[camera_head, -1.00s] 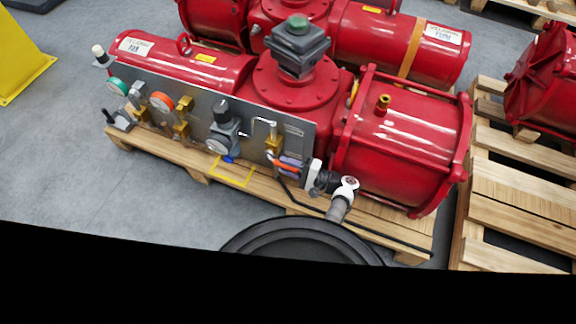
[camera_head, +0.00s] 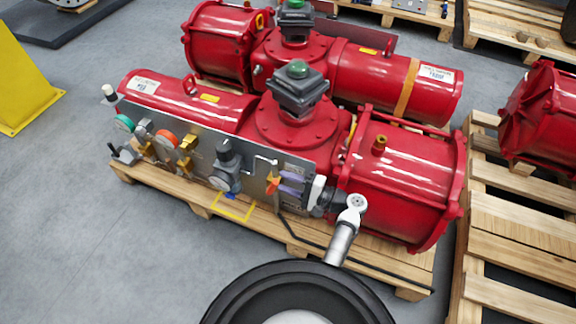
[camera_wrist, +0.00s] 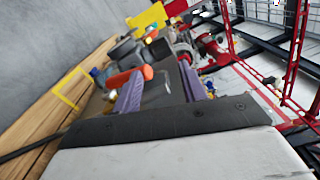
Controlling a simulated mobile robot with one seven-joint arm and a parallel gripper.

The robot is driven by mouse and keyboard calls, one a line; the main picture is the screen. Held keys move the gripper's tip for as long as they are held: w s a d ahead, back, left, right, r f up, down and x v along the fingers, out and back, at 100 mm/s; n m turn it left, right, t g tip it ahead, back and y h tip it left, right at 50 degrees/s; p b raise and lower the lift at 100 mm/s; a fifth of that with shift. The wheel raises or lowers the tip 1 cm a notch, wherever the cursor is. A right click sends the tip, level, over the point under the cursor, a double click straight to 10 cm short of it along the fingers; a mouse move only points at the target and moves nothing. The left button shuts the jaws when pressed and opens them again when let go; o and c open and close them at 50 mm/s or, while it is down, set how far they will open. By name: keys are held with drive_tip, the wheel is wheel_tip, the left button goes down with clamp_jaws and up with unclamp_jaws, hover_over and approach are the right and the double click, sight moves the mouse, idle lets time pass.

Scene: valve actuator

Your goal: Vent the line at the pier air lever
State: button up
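The front red actuator (camera_head: 400,180) carries a grey control panel (camera_head: 250,170) with gauges, valves and tubing. A small orange lever (camera_head: 272,184) is near the panel's right end; it also shows in the wrist view (camera_wrist: 130,77). My gripper (camera_head: 279,184) has two purple fingers, set apart, at the panel's right end just beside this lever. In the wrist view, my gripper's fingers (camera_wrist: 163,82) have a gap between them with bent silver tubing behind, and the lever lies by the left fingertip. Whether a finger touches the lever cannot be told. Nothing is held.
A grey regulator (camera_head: 227,168) stands left of the lever, and brass valves (camera_head: 187,155) lie further left. The actuator sits on a wooden pallet (camera_head: 200,205). A second red actuator (camera_head: 365,70) is behind. Another pallet (camera_head: 520,225) is at right. Open grey floor lies at left.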

wheel_tip(320, 180, up, 7)
drive_tip(key=shift+r+p, duration=0.2)
drive_tip(key=shift+p, duration=0.1)
